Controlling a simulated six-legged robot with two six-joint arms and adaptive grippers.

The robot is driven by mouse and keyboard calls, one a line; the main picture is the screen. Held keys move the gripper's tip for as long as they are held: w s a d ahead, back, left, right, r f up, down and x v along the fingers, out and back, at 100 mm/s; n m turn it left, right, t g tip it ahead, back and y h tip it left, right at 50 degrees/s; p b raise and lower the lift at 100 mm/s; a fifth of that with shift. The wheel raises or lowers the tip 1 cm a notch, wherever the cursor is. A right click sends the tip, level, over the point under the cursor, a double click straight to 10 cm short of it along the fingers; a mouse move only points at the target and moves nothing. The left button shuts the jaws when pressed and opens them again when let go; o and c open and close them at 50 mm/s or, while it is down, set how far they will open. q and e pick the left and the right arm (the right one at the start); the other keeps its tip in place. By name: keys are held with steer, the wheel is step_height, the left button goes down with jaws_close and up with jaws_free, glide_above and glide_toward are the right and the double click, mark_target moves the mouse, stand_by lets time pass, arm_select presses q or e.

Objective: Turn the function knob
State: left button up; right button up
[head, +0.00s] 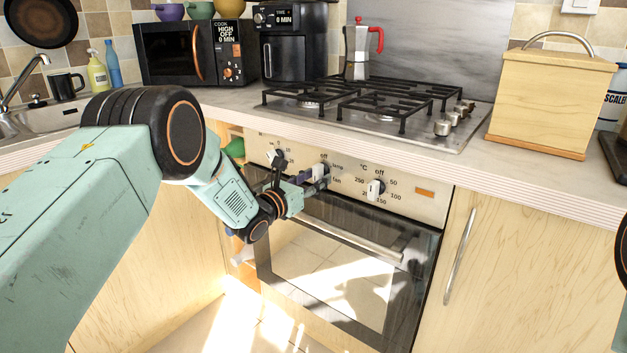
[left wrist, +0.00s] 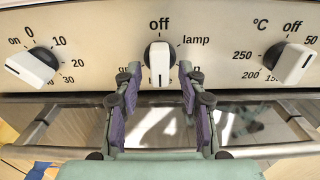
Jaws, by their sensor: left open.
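The function knob (left wrist: 159,62) is the middle of three knobs on the oven's control panel, with a black base and a white grip bar. Its bar stands upright under the "off" label, with "lamp" to its right. In the head view the knob (head: 320,171) is partly covered by my gripper. My left gripper (left wrist: 160,76) is open, its purple-padded fingers one on each side of the knob with gaps showing. It also shows at the panel in the head view (head: 312,183). I cannot tell how far the fingertips reach along the knob. My right gripper is out of view.
A timer knob (left wrist: 32,66) is left of the function knob and a temperature knob (left wrist: 291,63) is right. The oven door handle (head: 352,236) runs below the panel. The worktop edge (head: 400,160) juts above it, under the gas hob (head: 370,105).

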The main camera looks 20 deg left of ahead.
arm_select(q)
steer(key=shift+s, duration=0.1)
steer(key=v, duration=0.7)
steer(key=shift+s+a, duration=0.1)
stand_by(0.4)
